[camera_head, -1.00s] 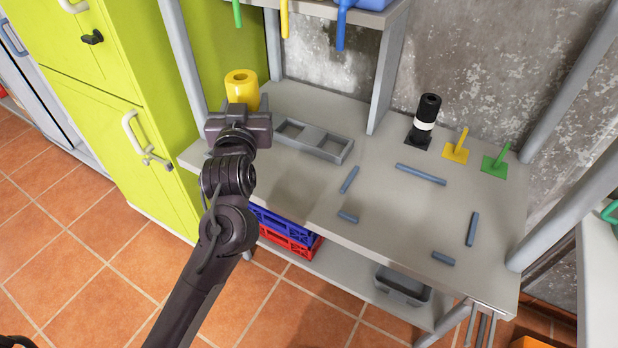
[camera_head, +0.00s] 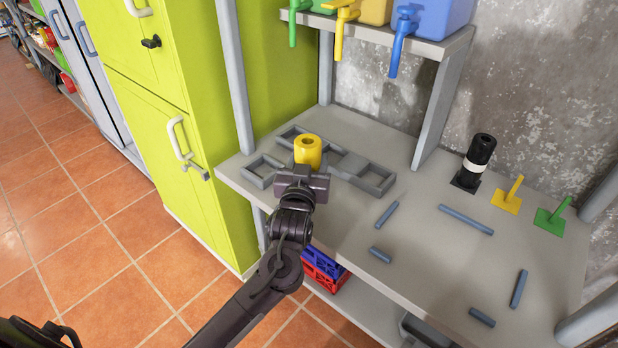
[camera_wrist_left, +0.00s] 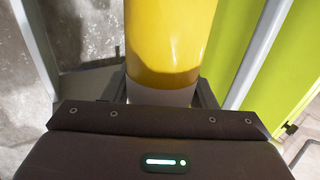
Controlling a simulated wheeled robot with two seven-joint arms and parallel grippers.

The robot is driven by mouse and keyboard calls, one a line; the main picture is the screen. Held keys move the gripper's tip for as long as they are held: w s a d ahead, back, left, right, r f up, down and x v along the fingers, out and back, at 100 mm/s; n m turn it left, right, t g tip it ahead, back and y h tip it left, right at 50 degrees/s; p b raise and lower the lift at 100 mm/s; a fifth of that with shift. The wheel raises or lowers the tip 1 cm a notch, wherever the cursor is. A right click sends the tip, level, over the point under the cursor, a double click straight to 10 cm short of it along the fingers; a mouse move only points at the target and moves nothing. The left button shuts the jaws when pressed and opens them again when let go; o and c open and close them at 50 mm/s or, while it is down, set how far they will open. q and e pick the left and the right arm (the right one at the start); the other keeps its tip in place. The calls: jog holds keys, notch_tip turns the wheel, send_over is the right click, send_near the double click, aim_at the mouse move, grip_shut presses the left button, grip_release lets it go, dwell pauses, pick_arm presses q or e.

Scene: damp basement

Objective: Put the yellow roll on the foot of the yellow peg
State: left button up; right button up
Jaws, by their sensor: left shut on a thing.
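The yellow roll (camera_head: 308,150) is a short thick cylinder with a hole in its top. My left gripper (camera_head: 304,172) is shut on it and holds it upright over the grey tray at the left part of the bench. In the left wrist view the yellow roll (camera_wrist_left: 168,45) fills the middle between the fingers, with a pale band at its lower end. The yellow peg (camera_head: 515,189) leans from a square yellow foot (camera_head: 505,203) at the right of the bench. My right gripper is not in view.
A black peg base with black and white rolls (camera_head: 477,160) stands left of the yellow peg, a green peg (camera_head: 551,219) to its right. Several blue-grey strips lie on the bench (camera_head: 420,235). The grey tray (camera_head: 372,178) has compartments. A shelf with coloured bins (camera_head: 437,15) overhangs the back.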

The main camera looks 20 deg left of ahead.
pick_arm(q)
jog(key=shift+f, duration=2.45)
jog(key=o, duration=1.1)
jog(key=shift+f, duration=0.15)
jog(key=shift+r, duration=0.25)
jog(key=s, duration=0.4)
jog(key=s+d, duration=0.1)
jog(key=s, duration=0.3)
jog(key=s+d+b, duration=0.1)
jog(key=s, duration=0.3)
jog(key=shift+f, duration=0.1)
jog(key=shift+d, duration=0.1)
